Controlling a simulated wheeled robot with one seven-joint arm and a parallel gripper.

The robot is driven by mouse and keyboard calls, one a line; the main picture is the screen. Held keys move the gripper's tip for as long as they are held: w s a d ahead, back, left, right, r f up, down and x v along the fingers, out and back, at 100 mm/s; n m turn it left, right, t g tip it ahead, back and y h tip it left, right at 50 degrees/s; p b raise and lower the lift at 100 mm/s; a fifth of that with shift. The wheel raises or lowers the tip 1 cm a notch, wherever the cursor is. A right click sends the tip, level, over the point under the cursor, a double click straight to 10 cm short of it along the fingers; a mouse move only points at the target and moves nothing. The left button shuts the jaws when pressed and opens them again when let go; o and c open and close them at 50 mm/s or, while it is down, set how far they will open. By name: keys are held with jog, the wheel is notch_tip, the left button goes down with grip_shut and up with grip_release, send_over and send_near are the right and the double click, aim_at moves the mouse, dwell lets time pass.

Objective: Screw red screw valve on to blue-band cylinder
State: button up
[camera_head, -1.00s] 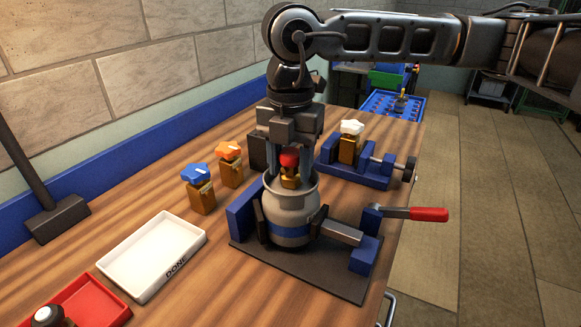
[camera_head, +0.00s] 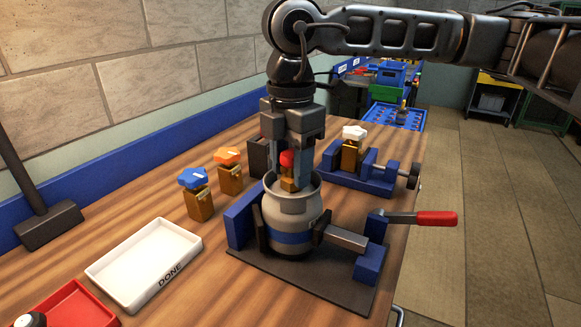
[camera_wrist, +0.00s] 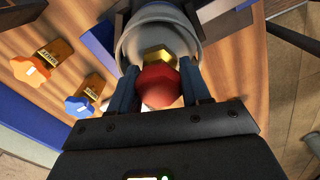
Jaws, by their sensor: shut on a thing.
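The red screw valve (camera_head: 287,160) has a red knob and a brass body. My gripper (camera_head: 288,170) points down and is shut on it, with a finger on either side of the knob. The wrist view also shows the red knob (camera_wrist: 158,86) between the fingers. The blue-band cylinder (camera_head: 291,222) is a grey bottle with a blue stripe and a raised collar, standing upright in a blue clamp. The brass body is inside the collar opening. Its lower end is hidden, so I cannot tell whether it touches the cylinder's neck.
The clamp has a red-handled lever (camera_head: 420,218) at right. Blue-topped (camera_head: 197,193) and orange-topped (camera_head: 229,170) valves stand at left. A white-topped valve (camera_head: 353,146) sits in a vise behind. A white DONE tray (camera_head: 120,262) and a red tray (camera_head: 70,308) lie at front left.

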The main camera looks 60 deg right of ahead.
aim_at(292, 154)
jog(key=shift+s+f+m+b, duration=0.1)
jog(key=shift+s+m+b, duration=0.05)
jog(key=shift+m+b, duration=1.2)
jog(key=shift+c, duration=0.2)
jog(key=o, duration=1.2)
jog(key=shift+o, duration=0.2)
notch_tip(292, 154, up, 8)
jog(key=shift+f, duration=0.1)
